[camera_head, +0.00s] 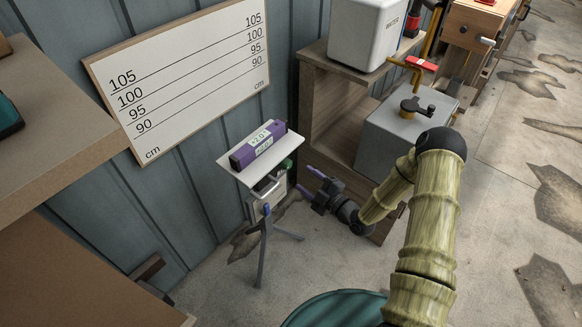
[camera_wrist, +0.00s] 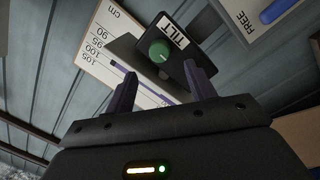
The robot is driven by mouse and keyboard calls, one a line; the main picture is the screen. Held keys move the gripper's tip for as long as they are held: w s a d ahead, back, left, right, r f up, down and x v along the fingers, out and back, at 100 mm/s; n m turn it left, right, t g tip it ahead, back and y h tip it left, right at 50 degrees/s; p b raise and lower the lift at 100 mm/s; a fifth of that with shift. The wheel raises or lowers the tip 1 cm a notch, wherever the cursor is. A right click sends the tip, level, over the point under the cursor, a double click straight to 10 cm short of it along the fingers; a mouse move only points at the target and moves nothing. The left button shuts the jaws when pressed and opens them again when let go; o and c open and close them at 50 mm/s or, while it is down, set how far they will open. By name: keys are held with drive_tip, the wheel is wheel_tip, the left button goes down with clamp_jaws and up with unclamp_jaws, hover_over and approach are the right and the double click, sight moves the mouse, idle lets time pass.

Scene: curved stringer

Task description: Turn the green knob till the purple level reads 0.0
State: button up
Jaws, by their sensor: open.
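The purple level (camera_head: 258,145) lies on a white plate (camera_head: 232,163) atop a small tripod stand. Its display is small and tilted; it seems to read about 2.0, but I cannot be sure. The green knob (camera_wrist: 159,51) sits on a dark box marked TILT in the wrist view, with a pale pointer line on its face. In the head view only a bit of the knob (camera_head: 287,164) shows under the plate's right edge. My gripper (camera_head: 309,181) is open and empty, right of the stand. In the wrist view its fingertips (camera_wrist: 160,71) point toward the knob, on either side and apart from it.
A board with centimetre lines (camera_head: 185,70) hangs on the wall behind. A blue lever (camera_wrist: 278,10) near the word FREE is at the wrist view's upper right. A wooden shelf (camera_head: 325,110) with a grey box (camera_head: 400,135) stands right of the stand.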

sight(289, 167)
drive_tip(key=x, duration=0.7)
drive_tip(key=shift+w+a, duration=0.15)
drive_tip(key=shift+a, duration=0.05)
drive_tip(key=c, duration=1)
